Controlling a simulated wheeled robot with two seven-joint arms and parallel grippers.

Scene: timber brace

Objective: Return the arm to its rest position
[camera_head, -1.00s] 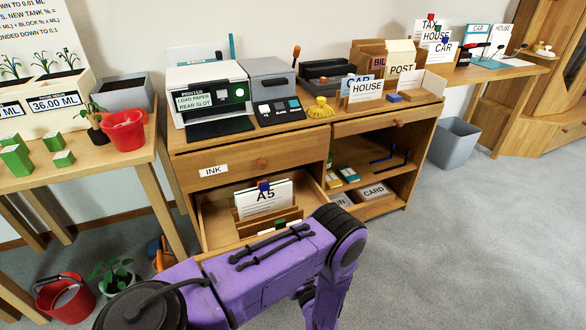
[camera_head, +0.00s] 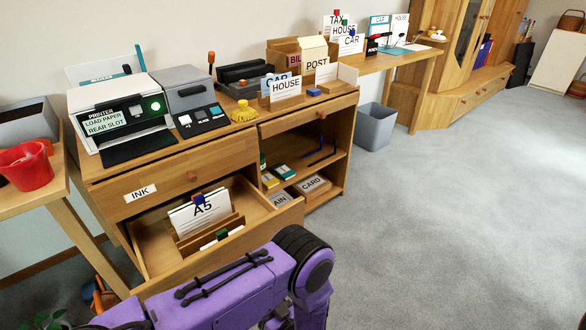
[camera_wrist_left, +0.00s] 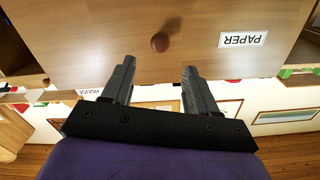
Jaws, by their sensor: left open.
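My purple left arm (camera_head: 230,290) crosses the bottom of the head view, in front of the desk's open lower drawer; its gripper is out of sight there. In the left wrist view my left gripper (camera_wrist_left: 158,68) has its two dark fingers apart with nothing between them. Beyond the fingertips is a wooden drawer front (camera_wrist_left: 100,40) with a round brown knob (camera_wrist_left: 160,42) and an upside-down PAPER label (camera_wrist_left: 243,39). The knob appears clear of the fingers; the exact gap cannot be told. My right gripper is in neither view.
The open drawer (camera_head: 285,215) holds A5 sheets (camera_head: 200,215). Above it is a shut INK drawer (camera_head: 165,185). The desk top carries a printer (camera_head: 120,115) and sorting boxes (camera_head: 300,55). A grey bin (camera_head: 375,127) stands beyond the desk. Carpet (camera_head: 450,220) at right is clear.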

